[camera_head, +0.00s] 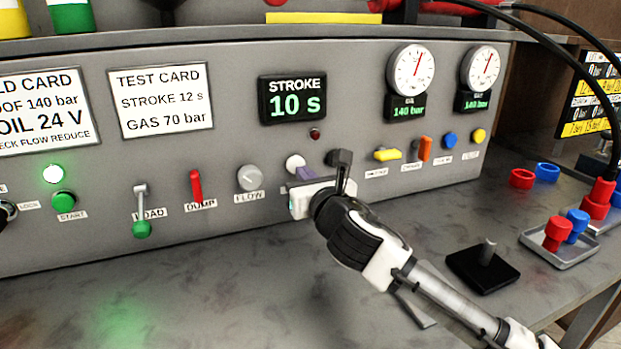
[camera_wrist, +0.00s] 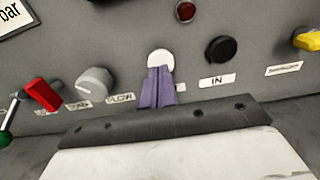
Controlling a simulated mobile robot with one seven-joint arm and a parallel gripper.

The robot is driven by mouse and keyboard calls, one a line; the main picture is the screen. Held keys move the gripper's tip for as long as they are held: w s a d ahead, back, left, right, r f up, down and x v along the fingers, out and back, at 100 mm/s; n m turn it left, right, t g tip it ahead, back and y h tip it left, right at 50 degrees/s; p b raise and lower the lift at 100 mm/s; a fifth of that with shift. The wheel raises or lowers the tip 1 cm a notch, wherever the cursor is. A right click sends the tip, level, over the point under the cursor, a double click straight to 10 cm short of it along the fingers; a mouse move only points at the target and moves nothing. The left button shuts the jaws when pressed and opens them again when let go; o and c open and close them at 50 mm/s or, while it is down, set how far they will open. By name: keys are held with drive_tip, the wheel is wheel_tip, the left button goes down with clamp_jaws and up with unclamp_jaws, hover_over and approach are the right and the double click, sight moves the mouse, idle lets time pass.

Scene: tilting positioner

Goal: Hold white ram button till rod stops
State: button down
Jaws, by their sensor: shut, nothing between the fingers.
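The white ram button (camera_head: 295,162) is on the grey panel, below the stroke display (camera_head: 293,98), which reads 10 s. My gripper (camera_head: 303,174) is shut, with nothing between its purple fingers. In the wrist view my fingertips (camera_wrist: 159,70) overlap the lower edge of the white button (camera_wrist: 161,58). They look to be at or against its face; I cannot tell whether it is pressed in. The button's label is mostly hidden behind my fingers. The rod is not identifiable in these views.
A black button (camera_wrist: 220,49) labelled IN is just right. The grey flow knob (camera_head: 250,178) and red dump lever (camera_head: 196,188) are left. A yellow lever (camera_head: 387,155) is farther right. Two gauges (camera_head: 411,70) read 140 bar.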

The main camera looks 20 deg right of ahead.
drive_tip(key=s+b, duration=0.1)
drive_tip(key=s, duration=0.9)
drive_tip(key=shift+d, duration=0.25)
drive_tip(key=shift+s, duration=0.15)
